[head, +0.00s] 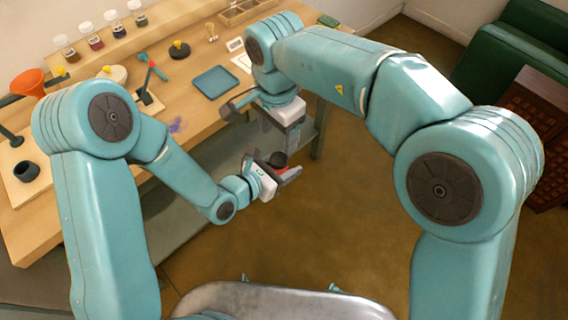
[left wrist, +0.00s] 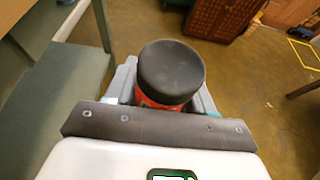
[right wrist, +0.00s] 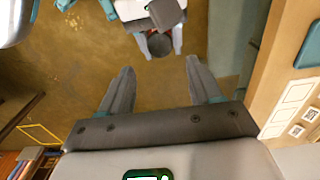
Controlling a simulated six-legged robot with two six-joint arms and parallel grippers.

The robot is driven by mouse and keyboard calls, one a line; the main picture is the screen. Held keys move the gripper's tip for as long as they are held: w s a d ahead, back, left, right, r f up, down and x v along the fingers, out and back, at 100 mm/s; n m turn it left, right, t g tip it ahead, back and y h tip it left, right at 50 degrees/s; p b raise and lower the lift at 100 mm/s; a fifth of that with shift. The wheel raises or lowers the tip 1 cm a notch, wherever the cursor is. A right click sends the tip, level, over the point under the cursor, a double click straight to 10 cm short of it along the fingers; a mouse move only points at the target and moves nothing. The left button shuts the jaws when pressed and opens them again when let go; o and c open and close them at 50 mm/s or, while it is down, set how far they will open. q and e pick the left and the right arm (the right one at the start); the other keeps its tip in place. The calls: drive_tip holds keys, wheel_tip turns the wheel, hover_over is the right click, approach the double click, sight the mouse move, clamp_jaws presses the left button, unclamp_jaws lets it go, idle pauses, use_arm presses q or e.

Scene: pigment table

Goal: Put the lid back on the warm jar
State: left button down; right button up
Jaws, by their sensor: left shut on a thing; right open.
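My left gripper (head: 281,170) is shut on a red jar (left wrist: 150,101) with a smooth dark top (left wrist: 171,70) that looks like a lid. It holds the jar in the air in front of the table. The dark top also shows in the head view (head: 279,159). I cannot tell how firmly the top sits. My right gripper (right wrist: 160,80) is open and empty, just above and close to the left gripper in the head view. In the right wrist view the dark round top (right wrist: 159,45) shows beyond the open fingers. No separate loose lid is clearly identifiable.
The wooden table (head: 190,80) carries a blue tray (head: 215,82), an orange funnel (head: 28,83), a dark cup (head: 27,171) and a rack of several small jars (head: 96,43). A green armchair (head: 515,60) stands at the far right. Open floor (head: 330,240) lies below the grippers.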

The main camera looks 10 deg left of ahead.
sight(279, 158)
drive_tip(key=shift+f, duration=4.05)
drive_tip(key=c, duration=1.1)
drive_tip(key=shift+o, duration=0.2)
drive_tip(key=m, duration=0.3)
drive_tip(key=o, duration=1.2)
drive_tip(key=shift+c, duration=0.2)
